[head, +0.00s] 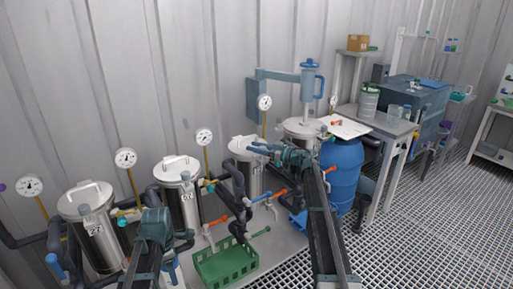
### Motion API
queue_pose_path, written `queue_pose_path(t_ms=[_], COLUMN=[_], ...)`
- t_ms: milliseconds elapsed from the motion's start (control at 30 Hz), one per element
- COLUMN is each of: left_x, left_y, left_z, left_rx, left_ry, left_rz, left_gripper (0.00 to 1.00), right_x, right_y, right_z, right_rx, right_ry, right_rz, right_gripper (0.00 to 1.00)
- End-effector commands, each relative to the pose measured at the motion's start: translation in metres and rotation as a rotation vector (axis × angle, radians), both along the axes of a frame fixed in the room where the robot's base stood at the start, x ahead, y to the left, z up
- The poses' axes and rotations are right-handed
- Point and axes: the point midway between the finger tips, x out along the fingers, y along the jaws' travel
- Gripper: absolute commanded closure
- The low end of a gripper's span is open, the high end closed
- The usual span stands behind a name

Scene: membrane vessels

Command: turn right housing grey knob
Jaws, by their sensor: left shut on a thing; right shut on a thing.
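A row of steel housings stands along the wall. The left one (98,238) and the one beside it (182,205) carry number labels. A third housing (244,150) and a fourth, the rightmost (303,127), stand further right. My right gripper (264,149) is shut at the front of the third housing, near its lid and left of the fourth. What it grips, and any grey knob there, cannot be made out. My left gripper (168,236) is shut in front of the two left housings. The thing between its fingers is hidden by the gripper.
A green crate (227,268) stands on the floor between my arms. A blue barrel (342,175) stands right of my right arm. Dark pipes with orange- and green-handled valves run before the housings. A laden bench (385,122) is at right; grating floor there is free.

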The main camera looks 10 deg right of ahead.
Motion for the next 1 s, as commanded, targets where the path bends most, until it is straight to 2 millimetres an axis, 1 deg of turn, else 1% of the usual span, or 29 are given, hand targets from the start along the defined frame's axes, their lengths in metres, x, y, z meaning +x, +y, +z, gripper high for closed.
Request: queue_pose_path(t_ms=[100,333,800,833,900,1000], left_x=[0.0,0.0,0.0001,0.0,0.0,0.0], left_y=[0.0,0.0,0.0,0.0,0.0,0.0], left_z=[0.0001,0.0001,0.0001,0.0001,0.0001,0.0001], left_rx=[0.0,0.0,0.0,0.0,0.0,0.0], left_ry=[0.0,0.0,0.0,0.0,0.0,0.0], left_rz=[0.0,0.0,0.0,0.0,0.0,0.0], left_gripper=[1.0,1.0,1.0,1.0,1.0,1.0], right_x=[0.0008,-0.0016,-0.0025,-0.0025,-0.0025,-0.0025], right_y=[-0.0003,0.0014,0.0023,0.0023,0.0023,0.0023], right_z=[-0.0001,-0.0001,0.0,0.0,0.0001,0.0001], right_rx=[-0.001,-0.001,0.0,0.0,0.0,0.0], right_ry=[0.0,0.0,0.0,0.0,0.0,0.0], right_rz=[0.048,0.1,0.111,0.111,0.111,0.111], right_gripper=[1.0,1.0,1.0,0.57,0.44,0.28])
